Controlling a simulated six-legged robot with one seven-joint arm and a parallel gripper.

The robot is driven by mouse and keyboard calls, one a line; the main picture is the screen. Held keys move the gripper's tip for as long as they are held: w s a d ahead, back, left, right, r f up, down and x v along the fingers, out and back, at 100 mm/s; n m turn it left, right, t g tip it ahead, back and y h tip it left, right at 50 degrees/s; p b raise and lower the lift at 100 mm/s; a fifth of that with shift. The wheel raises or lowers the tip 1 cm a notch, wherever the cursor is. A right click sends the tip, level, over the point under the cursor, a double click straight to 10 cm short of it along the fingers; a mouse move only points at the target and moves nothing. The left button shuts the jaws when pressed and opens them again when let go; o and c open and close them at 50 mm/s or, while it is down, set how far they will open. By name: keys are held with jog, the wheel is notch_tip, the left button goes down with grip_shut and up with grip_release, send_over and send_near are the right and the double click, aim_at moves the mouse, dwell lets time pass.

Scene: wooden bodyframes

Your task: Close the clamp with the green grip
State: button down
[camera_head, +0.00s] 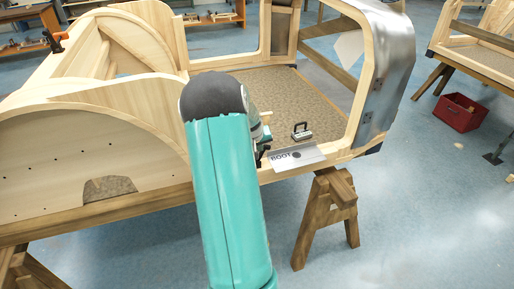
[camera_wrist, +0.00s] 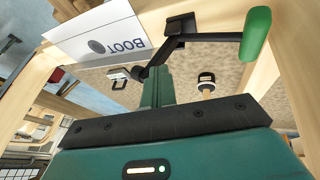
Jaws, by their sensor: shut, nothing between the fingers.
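The clamp (camera_wrist: 178,38) is a black metal lever with a green grip (camera_wrist: 257,32) in the upper right of the wrist view. Its arm runs sideways from a bracket beside the white BOOT sheet to the grip. My gripper (camera_wrist: 157,84) is shut and empty, with its teal fingers pointing at the lever's left end and overlapping it in the picture. I cannot tell whether they touch. In the head view my teal arm hides most of the gripper and the clamp beside the wooden frame's front rail.
The white BOOT sheet (camera_head: 297,157) lies on the front rail of the wooden bodyframe (camera_head: 130,90). A small black-handled item (camera_head: 301,131) sits on the frame's brown floor panel (camera_head: 270,95). Trestles (camera_head: 328,205) support the frame. A red bin (camera_head: 462,112) stands on the floor at right.

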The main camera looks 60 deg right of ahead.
jog(key=shift+s+d+f+m+t+y, duration=0.2)
jog(key=shift+s+d+m+t+y, duration=0.1)
jog(key=shift+s+d+t+y, duration=0.65)
jog(key=shift+s+d+f+m+t+y, duration=0.15)
jog(key=shift+s+d+f+t+y, duration=0.25)
jog(key=shift+t+y, duration=0.25)
jog(key=shift+s+d+f+m+t+y, duration=0.15)
jog(key=shift+s+d+f+t+y, duration=0.1)
jog(key=shift+s+d+t+y, duration=0.25)
jog(key=f+t+y, duration=0.1)
jog(key=s+d+f+t+y, duration=0.1)
jog(key=t+y, duration=0.1)
jog(key=shift+s+d+f+m+t, duration=0.2)
jog(key=shift+s+f+m+t, duration=0.1)
jog(key=shift+f+m, duration=0.1)
jog(key=shift+s+d+f, duration=0.15)
jog(key=shift+d+f, duration=0.05)
jog(key=shift+f, duration=0.35)
jog(key=shift+s, duration=0.1)
jog(key=shift+d, duration=0.1)
